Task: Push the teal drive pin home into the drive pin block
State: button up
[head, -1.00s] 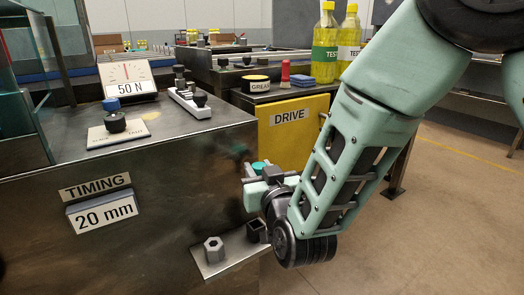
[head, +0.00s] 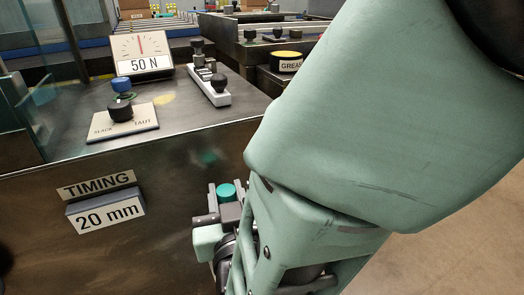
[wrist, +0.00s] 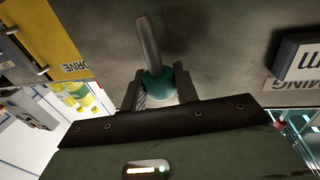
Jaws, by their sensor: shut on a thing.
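The teal drive pin (wrist: 157,86) is held between the two fingers of my gripper (wrist: 160,92) in the wrist view. Its grey shaft (wrist: 148,42) points away from the gripper, toward the dark metal cabinet face. In the head view the teal pin head (head: 227,191) shows between the fingers of my gripper (head: 228,200), in front of the cabinet face, right of the 20 mm plate. I cannot tell whether the shaft touches anything.
The metal cabinet (head: 60,240) carries a TIMING label (head: 97,185) and a 20 mm plate (head: 104,211). On its top are a 50 N gauge (head: 141,52), a SLACK/TAUT plate (head: 122,122) and knobs. The yellow DRIVE panel (wrist: 45,30) is left in the wrist view.

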jog(key=shift+s+a+r, duration=0.1)
jog(key=shift+s+a, duration=0.35)
jog(key=shift+f+b, duration=2.3)
jog(key=shift+f, duration=0.65)
jog(key=shift+f+b, duration=1.75)
jog(key=shift+f, duration=0.45)
jog(key=o, duration=1)
jog(key=shift+o, duration=0.2)
